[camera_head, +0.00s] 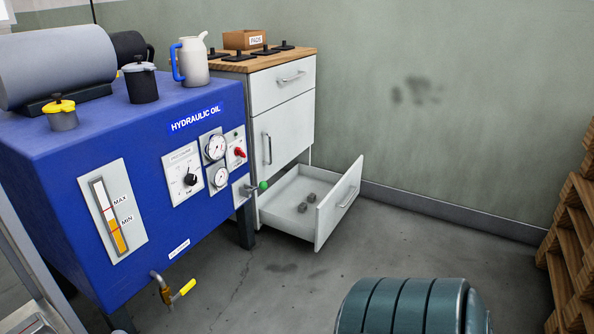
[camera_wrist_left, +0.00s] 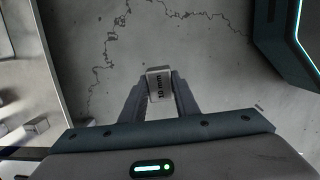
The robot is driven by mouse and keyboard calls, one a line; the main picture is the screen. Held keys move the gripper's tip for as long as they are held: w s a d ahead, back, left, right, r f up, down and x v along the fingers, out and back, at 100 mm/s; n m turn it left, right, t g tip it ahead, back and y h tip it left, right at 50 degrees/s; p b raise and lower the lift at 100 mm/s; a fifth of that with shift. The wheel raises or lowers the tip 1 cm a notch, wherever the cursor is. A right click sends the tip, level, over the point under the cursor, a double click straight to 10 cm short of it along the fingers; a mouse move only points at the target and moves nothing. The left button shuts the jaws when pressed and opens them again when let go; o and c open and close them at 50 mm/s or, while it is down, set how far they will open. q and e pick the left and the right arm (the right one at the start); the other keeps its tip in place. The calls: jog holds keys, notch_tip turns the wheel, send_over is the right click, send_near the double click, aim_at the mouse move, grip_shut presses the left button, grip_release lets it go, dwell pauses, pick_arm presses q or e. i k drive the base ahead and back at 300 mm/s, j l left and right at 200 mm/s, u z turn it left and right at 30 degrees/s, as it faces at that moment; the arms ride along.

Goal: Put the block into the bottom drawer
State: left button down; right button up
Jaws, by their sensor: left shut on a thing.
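My left gripper (camera_wrist_left: 160,96) shows in the left wrist view, shut on a small pale block (camera_wrist_left: 159,82) marked "10 mm". The block sits between the fingertips, with bare grey floor behind it. In the head view the bottom drawer (camera_head: 337,208) of the white cabinet is pulled open. Neither gripper shows in the head view, and my right gripper is in no view.
The blue hydraulic oil unit (camera_head: 75,160) stands left of the drawer, with a green-knobbed lever (camera_head: 262,186) close to it. Stacked wooden pallets (camera_head: 572,235) stand at the right. Small blocks (camera_wrist_left: 37,127) lie on a grey surface in the wrist view. Floor before the drawer is clear.

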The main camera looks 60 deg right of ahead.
aim_at(321, 191)
jog(key=z, duration=1.55)
jog(key=i+l, duration=3.15)
jog(key=l, duration=0.25)
